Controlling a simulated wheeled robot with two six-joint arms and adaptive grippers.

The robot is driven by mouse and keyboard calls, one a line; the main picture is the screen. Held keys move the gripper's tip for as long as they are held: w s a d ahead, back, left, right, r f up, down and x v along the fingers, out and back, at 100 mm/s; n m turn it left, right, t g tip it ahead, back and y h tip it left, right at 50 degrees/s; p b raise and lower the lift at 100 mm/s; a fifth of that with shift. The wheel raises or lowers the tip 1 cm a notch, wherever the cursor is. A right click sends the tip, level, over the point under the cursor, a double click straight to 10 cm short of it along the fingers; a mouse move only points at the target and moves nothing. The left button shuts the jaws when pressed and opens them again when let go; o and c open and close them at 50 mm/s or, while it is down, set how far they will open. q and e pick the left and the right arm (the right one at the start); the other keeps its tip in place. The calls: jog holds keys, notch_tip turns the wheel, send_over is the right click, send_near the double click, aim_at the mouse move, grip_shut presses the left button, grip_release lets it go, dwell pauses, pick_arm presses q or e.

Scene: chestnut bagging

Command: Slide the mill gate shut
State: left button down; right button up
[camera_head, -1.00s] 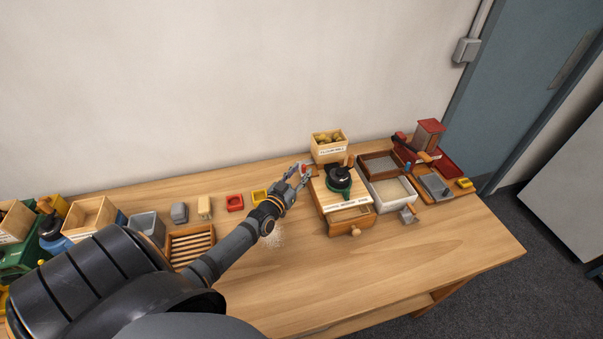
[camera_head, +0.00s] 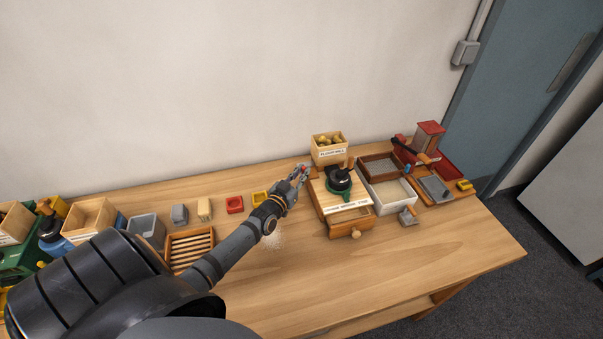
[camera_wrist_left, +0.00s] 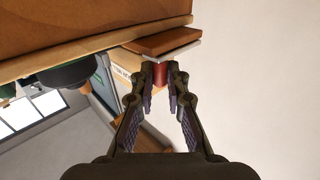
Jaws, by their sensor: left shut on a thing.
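The wooden mill (camera_head: 347,207) stands right of centre on the table, with a dark and green hopper (camera_head: 340,182) on top. Its front drawer (camera_head: 353,227) sticks out. My left gripper (camera_head: 301,172) is at the mill's back left side. It is shut on a small red piece, which looks like the gate's handle. In the left wrist view the red handle (camera_wrist_left: 159,76) shows between the fingertips of the left gripper (camera_wrist_left: 159,70), under a brown wooden slab (camera_wrist_left: 162,40). How far the gate stands open is hidden. My right gripper is out of view.
A labelled wooden box (camera_head: 328,153) stands just behind the mill. A white tray (camera_head: 391,205), a brown tray (camera_head: 379,167) and a red machine (camera_head: 429,137) stand to the right. A slatted rack (camera_head: 190,247) lies left of my arm. The table's front is clear.

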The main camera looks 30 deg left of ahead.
aim_at(311, 177)
pick_arm(q)
jog(key=shift+w, duration=0.1)
jog(key=shift+w+d, duration=0.9)
jog(key=shift+w, duration=0.1)
jog(key=shift+s+r, duration=0.1)
jog(key=c, duration=1.7)
grip_release()
jog(key=shift+c, duration=0.2)
jog(key=o, duration=0.4)
jog(key=shift+w+d, duration=0.15)
jog(key=shift+w, duration=0.05)
jog(key=shift+s, duration=0.35)
jog(key=s, duration=1.1)
jog(key=shift+s+d, duration=0.15)
jog(key=shift+d, duration=0.3)
